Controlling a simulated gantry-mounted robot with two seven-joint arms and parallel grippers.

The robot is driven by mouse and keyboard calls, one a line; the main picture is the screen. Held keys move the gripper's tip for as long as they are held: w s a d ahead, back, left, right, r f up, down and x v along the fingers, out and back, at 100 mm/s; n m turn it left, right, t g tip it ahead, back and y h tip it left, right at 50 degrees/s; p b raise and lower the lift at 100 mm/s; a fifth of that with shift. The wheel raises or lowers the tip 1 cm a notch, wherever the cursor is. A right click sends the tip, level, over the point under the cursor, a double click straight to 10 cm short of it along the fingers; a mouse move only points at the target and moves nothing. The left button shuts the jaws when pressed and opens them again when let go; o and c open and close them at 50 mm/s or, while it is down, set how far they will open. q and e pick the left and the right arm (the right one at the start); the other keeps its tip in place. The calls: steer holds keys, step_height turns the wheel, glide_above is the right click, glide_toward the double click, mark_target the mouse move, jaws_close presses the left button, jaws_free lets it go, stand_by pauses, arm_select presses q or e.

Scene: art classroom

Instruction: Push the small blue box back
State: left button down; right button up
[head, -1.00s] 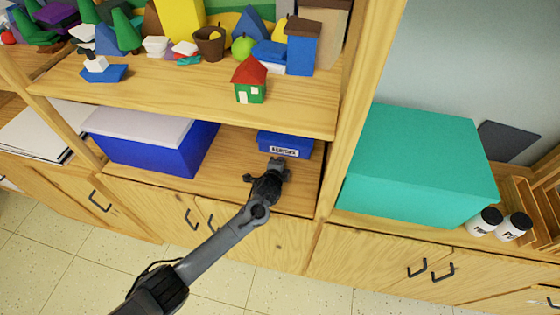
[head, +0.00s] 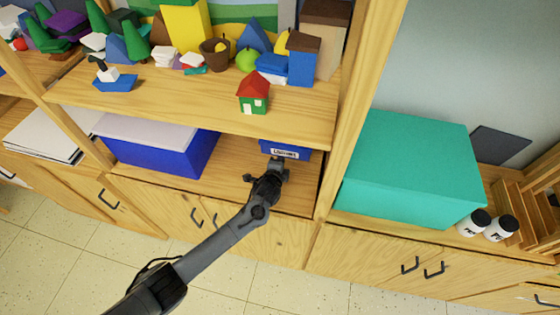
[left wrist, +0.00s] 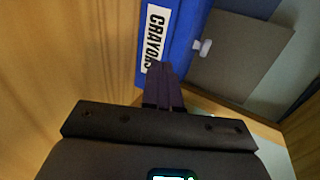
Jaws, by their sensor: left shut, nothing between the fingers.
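The small blue box (head: 298,154) with a white label sits on the lower shelf (head: 235,165), its top mostly hidden by the shelf above. In the left wrist view the blue box (left wrist: 185,35) shows its "CRAYONS" label close up. My left gripper (head: 279,163) is shut and empty, in front of the box. In the left wrist view its fingertips (left wrist: 160,68) overlap the end of the label and appear to touch the box's front. My right gripper is not in view.
A larger blue box (head: 155,150) with a pale lid stands left on the same shelf. The upper shelf (head: 180,100) holds a toy house (head: 254,94) and other toys above my gripper. A wooden upright (head: 355,110) bounds the right side, with a teal box (head: 405,170) beyond.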

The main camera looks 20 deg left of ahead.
arm_select(q)
steer(key=shift+s+d+r+p, duration=0.1)
steer(key=shift+s+r+p, duration=0.05)
steer(key=shift+s+p, duration=1.05)
steer(key=shift+s+d+r+p, duration=0.1)
steer(key=shift+s+p, duration=0.95)
steer(key=shift+p, duration=0.1)
steer(key=s+p, duration=0.4)
steer(key=s, duration=0.1)
steer(key=shift+s+d, duration=0.1)
steer(key=shift+s, duration=0.3)
steer(key=s+p, duration=0.2)
steer(key=s, duration=0.1)
steer(key=s+p, duration=0.2)
steer(key=s, duration=0.1)
steer(key=shift+s+d+p, duration=0.2)
steer(key=shift+s+p, duration=0.1)
steer(key=shift+p, duration=0.1)
steer(key=s, duration=0.1)
steer(key=s+p, duration=0.1)
steer(key=s, duration=0.1)
steer(key=shift+d+f, duration=0.1)
steer(key=shift+f, duration=0.1)
